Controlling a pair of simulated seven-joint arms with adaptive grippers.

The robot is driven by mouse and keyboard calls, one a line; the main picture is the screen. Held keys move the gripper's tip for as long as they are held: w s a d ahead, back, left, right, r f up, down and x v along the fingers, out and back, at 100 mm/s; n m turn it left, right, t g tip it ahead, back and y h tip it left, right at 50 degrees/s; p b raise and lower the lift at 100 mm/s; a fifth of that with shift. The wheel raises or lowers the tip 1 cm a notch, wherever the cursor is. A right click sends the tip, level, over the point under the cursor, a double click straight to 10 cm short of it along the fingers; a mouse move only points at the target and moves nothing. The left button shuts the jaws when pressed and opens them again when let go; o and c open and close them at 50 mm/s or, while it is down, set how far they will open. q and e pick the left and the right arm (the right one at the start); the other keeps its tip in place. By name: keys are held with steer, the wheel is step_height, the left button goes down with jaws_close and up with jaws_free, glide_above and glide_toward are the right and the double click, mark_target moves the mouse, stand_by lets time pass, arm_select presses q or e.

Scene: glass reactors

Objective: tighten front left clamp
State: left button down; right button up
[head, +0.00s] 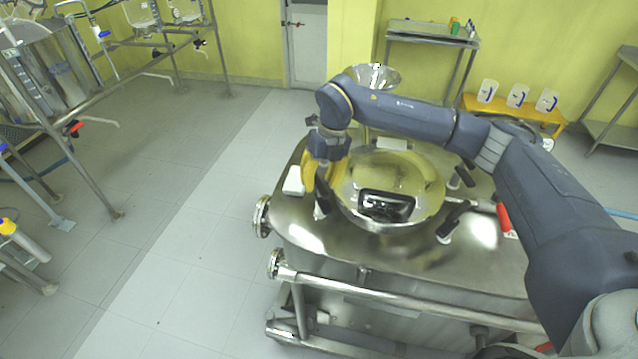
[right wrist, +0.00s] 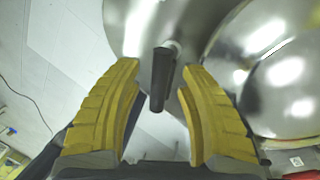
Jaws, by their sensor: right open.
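The round steel lid (head: 425,200) with a dark window sits on top of the steel vessel (head: 340,258). The front left clamp (head: 321,211) is at the lid's left edge, partly hidden by my right gripper (head: 323,186). In the right wrist view the clamp's black handle (right wrist: 160,82) points from a steel fitting down between the two yellow fingers. My right gripper (right wrist: 160,72) is open, with one finger on each side of the handle and visible gaps to both. My left gripper is not in view.
Two more black-handled clamps, front right (head: 453,220) and back right (head: 461,176), stand at the lid's rim. A white block (head: 294,181) lies left of the gripper.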

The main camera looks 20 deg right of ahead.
steer(key=shift+a+f, duration=0.1)
steer(key=shift+f, duration=0.45)
steer(key=shift+c, duration=0.3)
jaws_close()
